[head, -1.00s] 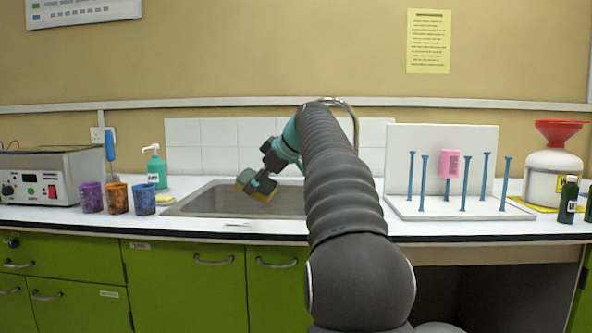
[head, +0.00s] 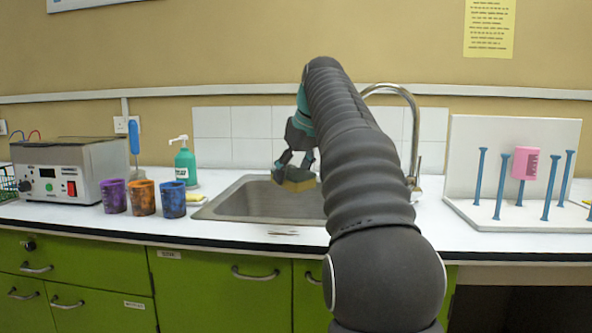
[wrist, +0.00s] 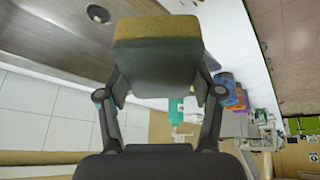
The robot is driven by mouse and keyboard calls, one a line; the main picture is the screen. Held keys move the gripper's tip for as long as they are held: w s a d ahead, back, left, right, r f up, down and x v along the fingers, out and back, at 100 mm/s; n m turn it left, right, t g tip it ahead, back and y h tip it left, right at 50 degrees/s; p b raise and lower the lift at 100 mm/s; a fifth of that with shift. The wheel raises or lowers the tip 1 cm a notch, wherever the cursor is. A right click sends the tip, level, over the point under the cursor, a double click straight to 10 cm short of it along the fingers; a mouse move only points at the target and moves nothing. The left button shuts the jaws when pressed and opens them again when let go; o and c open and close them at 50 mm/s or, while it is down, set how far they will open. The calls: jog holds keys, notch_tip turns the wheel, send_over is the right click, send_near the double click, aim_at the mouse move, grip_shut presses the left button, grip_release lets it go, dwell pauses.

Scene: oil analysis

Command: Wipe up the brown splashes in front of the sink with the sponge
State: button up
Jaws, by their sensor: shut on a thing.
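My gripper (head: 296,165) is shut on the sponge (head: 299,184), yellow-brown on one face and dark green on the other. It holds the sponge above the sink basin (head: 255,203), clear of the counter. In the wrist view, the sponge (wrist: 156,55) sits between the two fingers of my gripper (wrist: 158,88). My arm hides the right part of the sink.
Purple, orange and blue stained cups (head: 143,198), a green pump bottle (head: 185,163) and a small yellow item (head: 196,198) stand left of the sink. A tap (head: 413,130) rises behind my arm. A peg rack (head: 520,205) with a pink cylinder stands at right.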

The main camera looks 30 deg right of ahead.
aim_at(298, 192)
jog(key=shift+s+r+m+g, duration=0.15)
jog(key=shift+s+m+g, duration=0.15)
jog(key=shift+s+m, duration=0.3)
jog(key=shift+s+r+m+g, duration=0.15)
jog(key=shift+s+m+g, duration=0.15)
jog(key=shift+s+m, duration=0.25)
jog(key=shift+s+f, duration=0.15)
jog(key=shift+f, duration=0.3)
jog(key=shift+f+b, duration=0.7)
jog(key=shift+f, duration=1.3)
